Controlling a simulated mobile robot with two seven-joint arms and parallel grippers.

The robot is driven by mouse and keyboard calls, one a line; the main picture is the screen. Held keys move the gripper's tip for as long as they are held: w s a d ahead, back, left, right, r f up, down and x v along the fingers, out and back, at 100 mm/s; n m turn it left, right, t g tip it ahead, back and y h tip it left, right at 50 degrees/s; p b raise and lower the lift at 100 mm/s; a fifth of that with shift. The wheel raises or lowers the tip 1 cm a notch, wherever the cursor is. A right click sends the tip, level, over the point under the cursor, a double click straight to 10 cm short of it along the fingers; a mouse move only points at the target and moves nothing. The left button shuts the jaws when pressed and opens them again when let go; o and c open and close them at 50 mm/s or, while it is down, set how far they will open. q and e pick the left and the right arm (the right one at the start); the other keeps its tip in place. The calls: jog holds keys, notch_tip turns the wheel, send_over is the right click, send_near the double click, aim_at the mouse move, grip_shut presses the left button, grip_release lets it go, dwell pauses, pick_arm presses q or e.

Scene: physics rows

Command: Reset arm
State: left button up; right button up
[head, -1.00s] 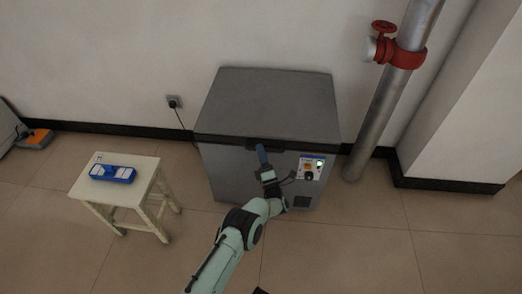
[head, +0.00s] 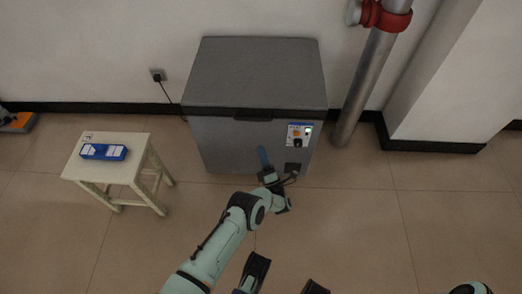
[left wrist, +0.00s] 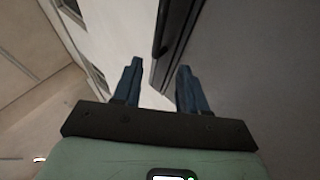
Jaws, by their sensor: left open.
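My left gripper (head: 263,158) is in front of the lower front of a grey chest freezer (head: 215,145), below its lid handle. It is open and empty. In the left wrist view its two blue fingers (left wrist: 158,88) stand apart with nothing between them. The freezer's grey side fills the right of that view, and I cannot tell how close the fingers are to it. The freezer lid (head: 258,72) is shut.
A cream stool (head: 76,168) at the left bears a blue and white case (head: 103,152). A metal pipe (head: 366,85) with a red fitting (head: 385,17) stands right of the freezer. The floor (head: 350,235) at the right is clear.

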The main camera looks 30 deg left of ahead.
dwell(0.3)
pick_arm(q)
jog(key=s+d+m+g+h+p, duration=0.5)
jog(key=s+m+h+p, duration=0.5)
jog(key=s+m, duration=0.15)
jog(key=s+d+m+g+h+p, duration=0.5)
jog(key=s+m+h+p, duration=0.5)
jog(key=s+m, duration=0.15)
jog(key=s+d+r+m+g+h+p, duration=0.1)
jog(key=s+d+r+m+g+p, duration=0.1)
jog(key=s+r, duration=0.3)
jog(key=s+d+r+m+g+h+p, duration=0.2)
jog(key=s+r, duration=0.3)
jog(key=s, duration=0.6)
jog(key=shift+d+g, duration=0.2)
jog(key=shift+g, duration=0.6)
pick_arm(e)
jog(key=s+a+r, duration=0.1)
jog(key=a+r, duration=0.2)
jog(key=r, duration=1)
jog(key=s+a+r+n+g+y, duration=0.1)
jog(key=s+a+r, duration=0.1)
jog(key=r, duration=1.2)
jog(key=shift+a+r+y, duration=0.15)
jog(key=shift+a+y, duration=0.15)
jog(key=shift+a, duration=0.4)
